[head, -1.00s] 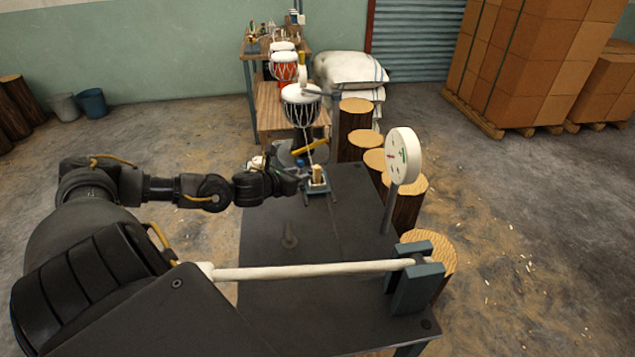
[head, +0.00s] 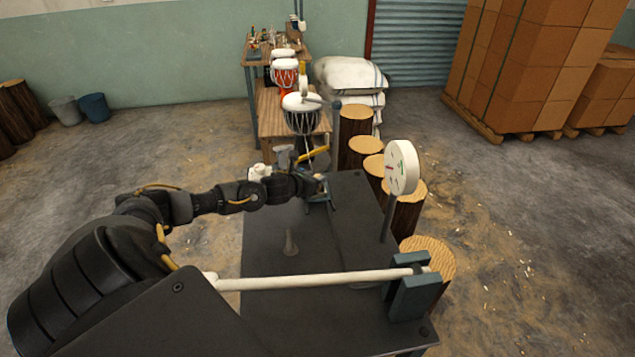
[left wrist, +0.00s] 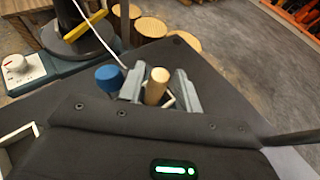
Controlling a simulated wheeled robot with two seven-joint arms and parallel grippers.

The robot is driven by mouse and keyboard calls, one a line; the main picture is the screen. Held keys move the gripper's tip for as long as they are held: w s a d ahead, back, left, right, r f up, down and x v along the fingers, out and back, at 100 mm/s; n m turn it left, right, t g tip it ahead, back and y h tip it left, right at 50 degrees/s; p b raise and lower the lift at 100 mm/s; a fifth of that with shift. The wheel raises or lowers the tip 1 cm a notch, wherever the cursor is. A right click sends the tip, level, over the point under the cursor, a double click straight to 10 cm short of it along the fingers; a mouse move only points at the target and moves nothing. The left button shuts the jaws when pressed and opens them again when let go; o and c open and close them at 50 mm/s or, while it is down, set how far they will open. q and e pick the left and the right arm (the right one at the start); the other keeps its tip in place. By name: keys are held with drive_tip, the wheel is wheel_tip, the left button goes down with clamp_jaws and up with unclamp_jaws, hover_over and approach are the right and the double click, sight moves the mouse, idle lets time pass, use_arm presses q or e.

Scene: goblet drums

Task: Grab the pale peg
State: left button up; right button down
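The pale peg (left wrist: 157,87) is a short upright wooden cylinder in the left wrist view. A blue-topped peg (left wrist: 108,77) stands to its left. My left gripper (left wrist: 160,70) has its two grey fingers apart, one on each side of the pale peg, with a gap visible on the right side. Whether the left finger touches it is hard to tell. In the head view my left gripper (head: 316,190) is at the far edge of the dark table, and it mostly hides the pegs. My right gripper is not in view.
The dark table (head: 290,315) carries a long pale rod (head: 320,280) held at its right end in grey blocks (head: 413,293). A round white disc (head: 402,167) stands at the right edge. Log stools (head: 430,255) line that side. Drums (head: 301,112) stand beyond.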

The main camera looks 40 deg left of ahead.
use_arm(q)
drive_tip(key=shift+x, duration=0.85)
drive_tip(key=shift+s, duration=0.1)
drive_tip(key=c, duration=0.7)
drive_tip(key=shift+r, duration=0.15)
